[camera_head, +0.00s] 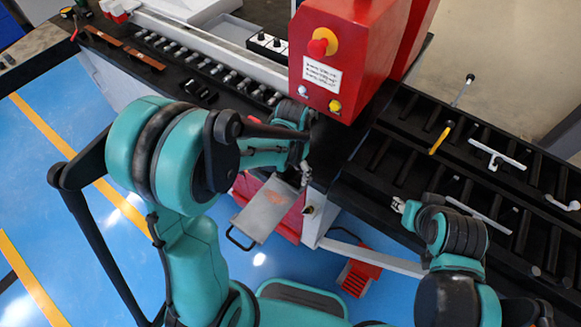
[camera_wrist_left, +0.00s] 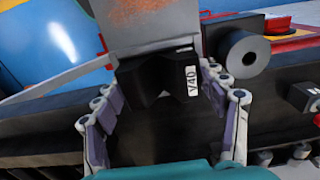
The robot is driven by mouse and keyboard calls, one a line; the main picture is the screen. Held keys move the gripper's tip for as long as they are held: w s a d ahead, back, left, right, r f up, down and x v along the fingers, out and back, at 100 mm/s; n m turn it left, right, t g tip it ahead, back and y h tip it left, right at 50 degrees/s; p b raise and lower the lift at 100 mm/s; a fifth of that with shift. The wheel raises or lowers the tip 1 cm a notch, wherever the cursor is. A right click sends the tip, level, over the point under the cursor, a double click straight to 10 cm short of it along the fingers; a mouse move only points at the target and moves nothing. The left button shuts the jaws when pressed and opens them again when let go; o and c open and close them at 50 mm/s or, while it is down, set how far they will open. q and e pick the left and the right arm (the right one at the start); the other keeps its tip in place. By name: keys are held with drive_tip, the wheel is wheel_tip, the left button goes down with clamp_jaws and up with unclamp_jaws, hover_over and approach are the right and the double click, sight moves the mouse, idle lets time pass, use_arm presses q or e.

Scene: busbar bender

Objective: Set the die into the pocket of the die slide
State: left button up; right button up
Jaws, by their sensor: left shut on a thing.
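My left gripper (camera_head: 304,178) is in front of the red machine, just beside the right edge of a grey plate with a handle, which looks like the die slide (camera_head: 265,208). In the left wrist view the left gripper (camera_wrist_left: 160,88) is shut on a black notched die (camera_wrist_left: 150,82) with a white V40 label. The grey slide (camera_wrist_left: 150,25) shows beyond the die there, with an orange smear. I cannot tell whether die and slide touch, and I see no pocket clearly. My right gripper (camera_head: 399,205) is by the roller table; its jaws are too small to judge.
The red machine head (camera_head: 345,55) with a red button hangs above the work area. A black roller table (camera_head: 480,190) with loose bars is at right. A rack of several metal parts (camera_head: 205,65) lines the bench at left. A red pedal (camera_head: 357,277) stands on the floor.

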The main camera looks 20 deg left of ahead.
use_arm(q)
drive_tip(key=shift+f, duration=0.1)
drive_tip(key=shift+f, duration=0.15)
drive_tip(key=o, duration=1.9)
drive_tip(key=shift+c, duration=0.2)
